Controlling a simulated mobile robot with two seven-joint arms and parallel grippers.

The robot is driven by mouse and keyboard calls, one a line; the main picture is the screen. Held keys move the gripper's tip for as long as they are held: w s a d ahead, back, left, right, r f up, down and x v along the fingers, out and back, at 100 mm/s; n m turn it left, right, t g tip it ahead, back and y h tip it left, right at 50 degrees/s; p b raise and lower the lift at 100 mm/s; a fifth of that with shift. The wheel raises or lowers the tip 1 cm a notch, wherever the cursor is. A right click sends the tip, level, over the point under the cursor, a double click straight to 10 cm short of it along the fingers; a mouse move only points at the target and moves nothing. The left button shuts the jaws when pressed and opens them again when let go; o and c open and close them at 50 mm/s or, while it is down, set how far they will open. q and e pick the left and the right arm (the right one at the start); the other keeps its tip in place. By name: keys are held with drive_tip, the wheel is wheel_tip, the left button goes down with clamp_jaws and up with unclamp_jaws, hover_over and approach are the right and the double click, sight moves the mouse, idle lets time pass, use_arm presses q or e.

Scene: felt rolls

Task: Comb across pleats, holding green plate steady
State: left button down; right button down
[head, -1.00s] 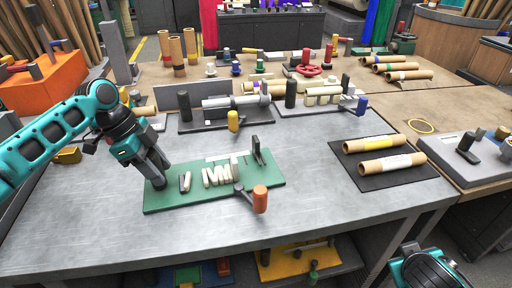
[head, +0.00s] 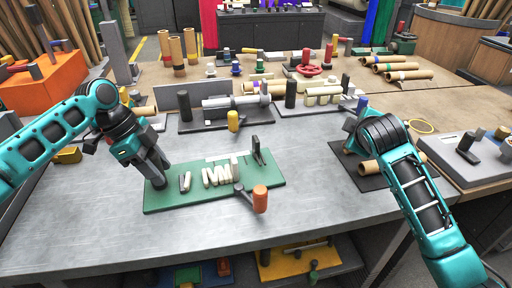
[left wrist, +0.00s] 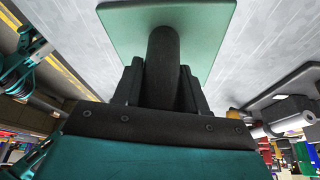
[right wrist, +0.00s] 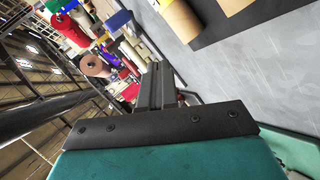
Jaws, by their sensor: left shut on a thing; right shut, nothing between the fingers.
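The green plate (head: 160,201) lies on the grey metal table and carries a row of cream pleats (head: 220,173). A dark post (left wrist: 165,60) stands at the plate's left end, and my left gripper (head: 157,175) is shut on it. A dark upright piece (head: 257,152) stands at the plate's back right. An orange-handled lever (head: 260,199) with a dark arm sits at the plate's front right. My right gripper (right wrist: 160,85) is shut and empty, up over the right side of the table, apart from the plate; in the head view my right arm mostly hides it.
Cardboard rolls (head: 377,166) lie on a black mat (head: 345,158) at the right, partly behind my right arm. The table in front of the plate is clear.

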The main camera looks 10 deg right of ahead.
drive_tip(key=w+a+n+g+y, duration=0.3)
drive_tip(key=w+a+n+y, duration=0.15)
drive_tip(key=a, duration=0.45)
wheel_tip(320, 180, up, 4)
drive_tip(key=n+g+y, duration=0.3)
drive_tip(key=n+y, duration=0.1)
drive_tip(key=n, duration=0.1)
hover_over(256, 148)
drive_tip(key=w+d, duration=0.2)
drive_tip(key=d, duration=0.2)
drive_tip(key=shift+s+d+f, duration=0.1)
drive_tip(key=shift+f, duration=2.05)
drive_tip(key=shift+s+f, duration=0.1)
drive_tip(key=shift+f, duration=2)
drive_tip(key=shift+y, duration=0.25)
drive_tip(key=shift+s+a+r, duration=0.1)
drive_tip(key=shift+s+a, duration=0.05)
drive_tip(key=shift+a, duration=1.85)
drive_tip(key=shift+s+a+f, duration=0.1)
drive_tip(key=shift+s+a, duration=0.05)
drive_tip(key=shift+a, duration=1.8)
drive_tip(key=shift+s+a+r, duration=0.1)
drive_tip(key=shift+s+a, duration=0.05)
drive_tip(key=shift+a, duration=1.85)
drive_tip(key=shift+d, duration=0.2)
drive_tip(key=shift+r, duration=0.1)
